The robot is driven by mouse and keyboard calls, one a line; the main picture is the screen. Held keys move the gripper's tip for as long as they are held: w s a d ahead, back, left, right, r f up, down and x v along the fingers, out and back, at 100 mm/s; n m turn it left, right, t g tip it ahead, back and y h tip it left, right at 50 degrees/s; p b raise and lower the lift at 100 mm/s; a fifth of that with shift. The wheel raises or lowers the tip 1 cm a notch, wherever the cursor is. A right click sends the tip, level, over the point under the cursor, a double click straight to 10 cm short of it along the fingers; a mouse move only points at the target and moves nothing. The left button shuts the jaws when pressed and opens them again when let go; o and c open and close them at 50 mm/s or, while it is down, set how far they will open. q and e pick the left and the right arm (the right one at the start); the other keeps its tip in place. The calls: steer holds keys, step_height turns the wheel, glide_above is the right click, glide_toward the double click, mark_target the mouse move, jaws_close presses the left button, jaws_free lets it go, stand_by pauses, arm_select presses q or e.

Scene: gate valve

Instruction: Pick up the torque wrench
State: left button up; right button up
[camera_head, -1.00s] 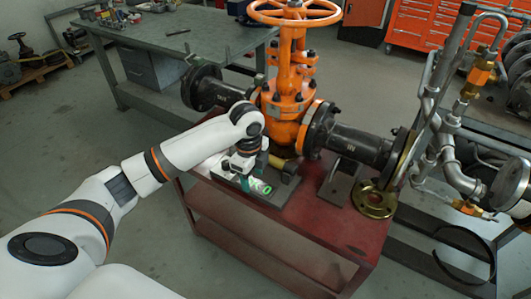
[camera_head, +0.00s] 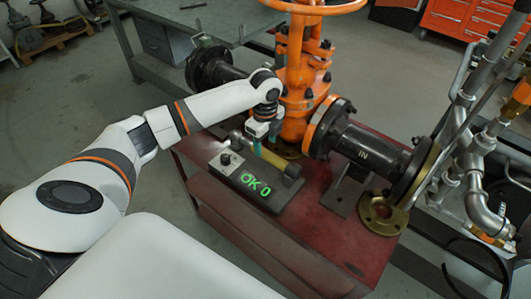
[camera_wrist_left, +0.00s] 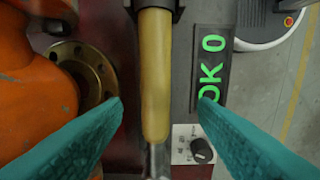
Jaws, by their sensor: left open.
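The torque wrench (camera_head: 273,158) has a yellow handle and lies along the back of a dark tester (camera_head: 252,185) with a green "OK 0" display. In the left wrist view, its yellow handle (camera_wrist_left: 155,75) runs down the middle, with a silver shaft below and a dark bracket at the top end. My left gripper (camera_head: 258,133), with teal fingers, is over the wrench. In the left wrist view, my left gripper (camera_wrist_left: 162,102) is open, one finger on each side of the handle, with gaps showing. How far above it the fingers are, I cannot tell. My right gripper is not in view.
The orange gate valve (camera_head: 298,85) with dark flanged pipes stands right behind the wrench on a red cart (camera_head: 310,235). A brass flange (camera_head: 382,213) lies to the right. A grey workbench (camera_head: 160,25) stands behind left. Metal piping (camera_head: 470,170) rises at the right.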

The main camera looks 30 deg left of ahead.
mark_target(265, 150)
arm_select(q)
steer(key=f, duration=0.5)
steer(key=shift+w+a, duration=0.2)
steer(key=shift+f, duration=0.5)
jaws_close()
steer(key=shift+w+r, duration=0.15)
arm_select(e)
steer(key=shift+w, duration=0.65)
